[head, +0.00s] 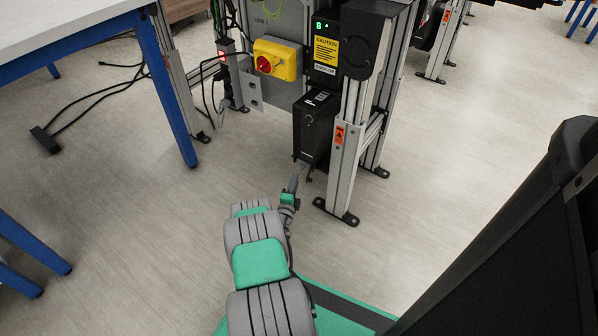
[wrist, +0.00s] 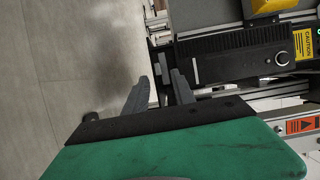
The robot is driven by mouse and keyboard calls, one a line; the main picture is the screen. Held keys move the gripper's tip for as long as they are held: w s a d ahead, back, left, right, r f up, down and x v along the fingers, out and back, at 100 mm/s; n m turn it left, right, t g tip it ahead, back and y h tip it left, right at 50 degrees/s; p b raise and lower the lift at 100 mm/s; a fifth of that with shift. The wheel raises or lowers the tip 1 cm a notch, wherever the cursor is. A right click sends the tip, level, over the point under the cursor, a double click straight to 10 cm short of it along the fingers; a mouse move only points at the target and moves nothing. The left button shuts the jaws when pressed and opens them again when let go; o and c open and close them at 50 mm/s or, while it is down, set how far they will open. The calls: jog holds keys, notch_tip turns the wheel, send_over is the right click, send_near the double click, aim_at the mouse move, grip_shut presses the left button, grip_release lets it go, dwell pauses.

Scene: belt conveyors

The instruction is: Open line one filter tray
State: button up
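A black box-shaped unit (head: 316,128) hangs low on the conveyor frame under a panel marked LINE 1. My gripper (head: 299,172) is just below and in front of the unit's lower end.
Above are a yellow box with a red rotary switch (head: 274,60) and a black controller with a yellow caution label (head: 325,50). An aluminium leg (head: 341,165) stands right of the unit. A blue-legged table (head: 168,90) is at left.

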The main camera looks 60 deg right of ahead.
aim_at(300, 170)
jog(key=b+x, duration=0.4)
jog(key=x, duration=0.3)
jog(key=shift+s+d+f, duration=0.2)
jog(key=shift+s+f, duration=0.05)
grip_shut()
dwell(1.1)
